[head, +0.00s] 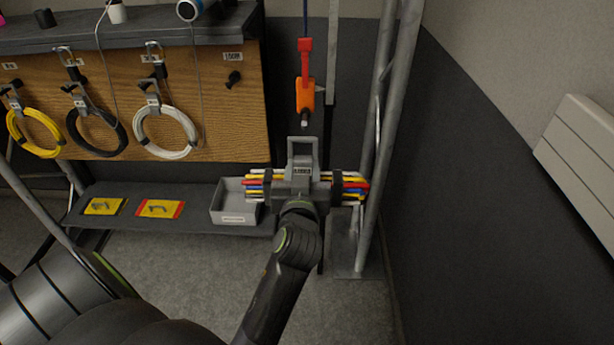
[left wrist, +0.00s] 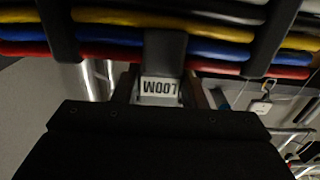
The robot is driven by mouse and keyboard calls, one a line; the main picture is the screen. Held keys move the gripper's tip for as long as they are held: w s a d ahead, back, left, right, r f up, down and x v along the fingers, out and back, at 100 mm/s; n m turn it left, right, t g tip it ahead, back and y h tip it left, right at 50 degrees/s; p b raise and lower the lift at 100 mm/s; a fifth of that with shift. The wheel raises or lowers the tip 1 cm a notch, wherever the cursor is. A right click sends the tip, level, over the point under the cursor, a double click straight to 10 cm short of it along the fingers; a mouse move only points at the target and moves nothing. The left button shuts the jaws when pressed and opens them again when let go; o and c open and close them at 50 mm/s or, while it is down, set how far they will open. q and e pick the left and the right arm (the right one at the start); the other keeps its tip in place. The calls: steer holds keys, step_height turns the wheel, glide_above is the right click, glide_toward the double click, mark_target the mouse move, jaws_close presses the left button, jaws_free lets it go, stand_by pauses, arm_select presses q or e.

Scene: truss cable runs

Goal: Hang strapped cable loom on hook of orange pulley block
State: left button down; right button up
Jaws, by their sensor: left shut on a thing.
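The strapped cable loom (head: 352,188) is a bundle of yellow, red, blue and white cables with dark straps and a grey handle frame on top. It also shows close up across the top of the left wrist view (left wrist: 110,33), with a label reading LOOM below it. My left gripper (head: 298,192) is shut on the loom and holds it level in the air. The orange pulley block (head: 305,95) hangs on a blue line from a red fitting, above the loom. Its small hook (head: 304,121) is just above the handle frame, apart from it in the picture. My right gripper is out of view.
A wooden board (head: 215,100) at left carries yellow, black and white cable coils (head: 166,133). A lower shelf holds a grey bin (head: 230,208) and two yellow cards (head: 160,208). A metal truss (head: 378,150) stands close right of the loom. A white radiator (head: 585,150) is far right.

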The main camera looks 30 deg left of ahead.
arm_select(q)
steer(key=shift+r+x, duration=0.15)
steer(key=shift+x, duration=0.6)
steer(key=shift+r+x, duration=0.1)
steer(key=shift+x, duration=0.6)
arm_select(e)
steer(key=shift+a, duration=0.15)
arm_select(q)
steer(key=shift+s+d+f, duration=0.1)
steer(key=shift+s, duration=0.05)
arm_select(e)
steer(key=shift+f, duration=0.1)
